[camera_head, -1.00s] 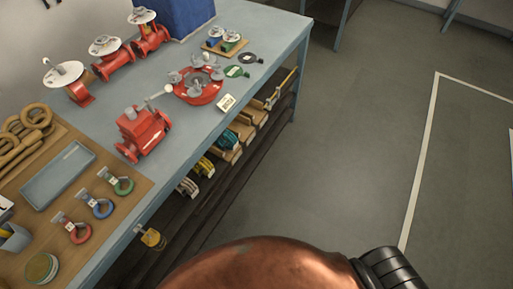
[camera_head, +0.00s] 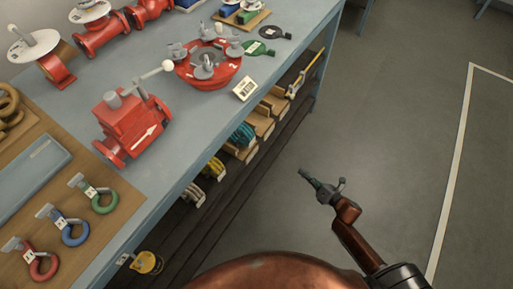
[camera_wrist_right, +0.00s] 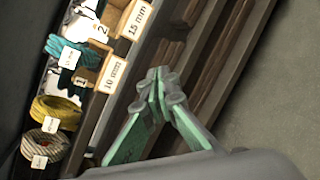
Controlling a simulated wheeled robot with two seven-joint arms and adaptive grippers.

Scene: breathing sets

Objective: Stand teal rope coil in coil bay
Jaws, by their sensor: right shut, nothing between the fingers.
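The teal rope coil (camera_head: 243,134) sits in the shelf row under the bench, between the yellow coil and wooden compartments. In the right wrist view the teal coil (camera_wrist_right: 68,56) shows at upper left with a white tag. Wooden bays (camera_head: 262,122) along the shelf front carry labels, and the wrist view shows "10 mm" and "15 mm" labels (camera_wrist_right: 114,72). I cannot tell which one is the coil bay. My right gripper (camera_head: 303,173) is shut and empty, over the floor to the right of the shelf. Its fingertips (camera_wrist_right: 157,78) meet in the wrist view. My left gripper is out of view.
A yellow coil (camera_wrist_right: 57,112) and a striped coil (camera_wrist_right: 45,145) lie beside the teal one. The bench (camera_head: 180,165) edge overhangs the shelf. Red valves (camera_head: 132,123) and shackles (camera_head: 70,227) stand on top. Open floor (camera_head: 390,130) lies to the right.

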